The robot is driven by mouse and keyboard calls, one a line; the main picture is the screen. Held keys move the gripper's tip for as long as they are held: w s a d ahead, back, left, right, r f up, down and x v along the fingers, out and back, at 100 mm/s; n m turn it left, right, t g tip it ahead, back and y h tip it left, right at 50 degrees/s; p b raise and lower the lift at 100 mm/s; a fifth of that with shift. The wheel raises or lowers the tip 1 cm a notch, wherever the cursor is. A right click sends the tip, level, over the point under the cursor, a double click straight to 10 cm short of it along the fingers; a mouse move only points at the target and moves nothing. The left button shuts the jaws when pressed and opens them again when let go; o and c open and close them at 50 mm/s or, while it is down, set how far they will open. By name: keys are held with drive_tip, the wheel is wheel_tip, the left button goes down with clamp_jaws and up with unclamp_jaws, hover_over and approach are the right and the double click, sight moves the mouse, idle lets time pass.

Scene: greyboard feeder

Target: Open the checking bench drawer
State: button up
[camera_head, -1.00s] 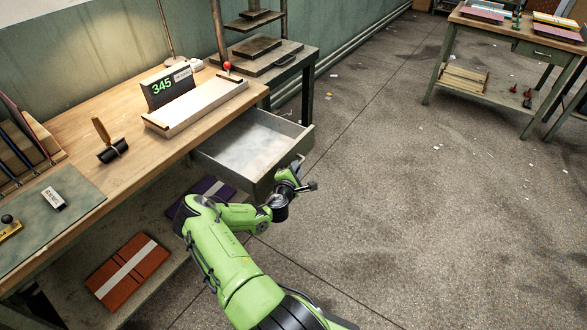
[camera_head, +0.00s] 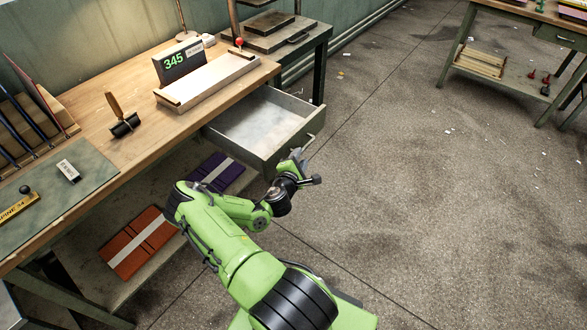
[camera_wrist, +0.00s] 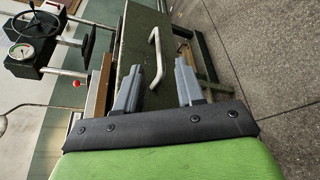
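The checking bench (camera_head: 140,150) has a wooden top and a grey-green drawer (camera_head: 262,122) at its far end. The drawer stands pulled out, and its pale inside shows empty. In the wrist view the drawer front (camera_wrist: 130,45) is a dark panel with a pale bar handle (camera_wrist: 155,60). My gripper (camera_head: 297,160) is just in front of the drawer front. In the wrist view my gripper's fingers (camera_wrist: 158,72) are spread apart. The handle's near end appears between them, with gaps on both sides; I cannot tell the depth between handle and fingertips.
A display reading 345 (camera_head: 180,60), a pale tray (camera_head: 208,80) and a roller (camera_head: 124,122) stand on the bench top. Orange (camera_head: 138,243) and purple (camera_head: 217,173) folders lie on the lower shelf. A second table (camera_head: 520,70) stands far right. The floor between is open.

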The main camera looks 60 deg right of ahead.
drive_tip(key=p+v, duration=0.1)
drive_tip(key=v, duration=0.8)
drive_tip(key=shift+r, duration=0.1)
drive_tip(key=w+a+r+m+g+y+p, duration=0.1)
drive_tip(key=w+a+r+m+y+p, duration=0.2)
drive_tip(key=a+r+m+y, duration=0.55)
drive_tip(key=w+a+r+m+y+p, duration=0.2)
drive_tip(key=a+r+m+p, duration=0.25)
drive_tip(key=a+r, duration=0.9)
drive_tip(key=s+a+r+n+t+y+p, duration=0.1)
drive_tip(key=s+a+r+n+t+y, duration=0.1)
drive_tip(key=s+a+r, duration=0.2)
drive_tip(key=s+a+r+n+t+y+p, duration=0.1)
drive_tip(key=s+a+r, duration=0.4)
drive_tip(key=a+r, duration=0.6)
drive_tip(key=shift+r+n+t+y, duration=0.45)
drive_tip(key=shift+n+y, duration=0.35)
drive_tip(key=shift+y, duration=0.15)
